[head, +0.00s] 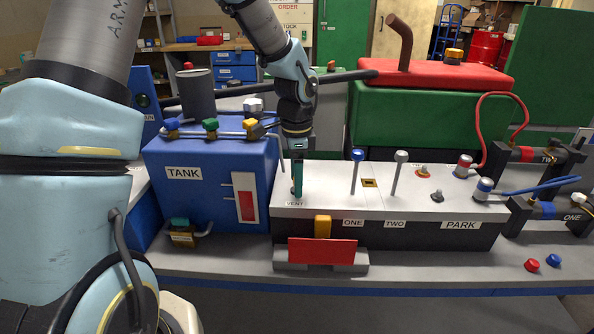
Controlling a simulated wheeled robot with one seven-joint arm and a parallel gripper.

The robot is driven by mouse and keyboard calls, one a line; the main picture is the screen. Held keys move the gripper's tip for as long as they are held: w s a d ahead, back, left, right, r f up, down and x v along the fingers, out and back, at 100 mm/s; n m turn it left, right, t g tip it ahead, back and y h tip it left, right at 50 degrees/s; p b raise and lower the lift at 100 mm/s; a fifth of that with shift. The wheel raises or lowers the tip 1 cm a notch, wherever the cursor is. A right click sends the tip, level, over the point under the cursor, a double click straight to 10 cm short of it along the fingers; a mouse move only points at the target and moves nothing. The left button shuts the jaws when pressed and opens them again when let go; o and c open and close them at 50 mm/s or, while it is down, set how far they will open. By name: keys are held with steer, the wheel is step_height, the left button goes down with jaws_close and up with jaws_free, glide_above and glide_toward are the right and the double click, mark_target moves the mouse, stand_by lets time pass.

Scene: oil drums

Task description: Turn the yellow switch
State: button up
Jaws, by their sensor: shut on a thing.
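My gripper (297,165) points down at the left end of the grey control panel (330,206), over the VENT label. It is shut on the upright dark green VENT lever (298,182); the fingers hide part of it. A yellow block (323,227) sits on the panel's dark front, right of and below my gripper and apart from it. A yellow valve handle (250,124) is on the pipe atop the blue tank (205,195). A small yellow square (369,183) lies on the panel top. I cannot tell which yellow part is the switch.
A blue-topped lever (356,170) and a grey-topped lever (398,172) stand right of my gripper. A red plate (322,252) fronts the panel. A red-lidded green box (430,105) stands behind. Red and blue hoses are at right. The bench front (440,272) is mostly clear.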

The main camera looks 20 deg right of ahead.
steer(key=shift+m+p, duration=0.6)
steer(key=shift+m, duration=0.4)
steer(key=o, duration=1.3)
step_height(320, 180, up, 11)
steer(key=b, duration=0.1)
steer(key=shift+f, duration=0.1)
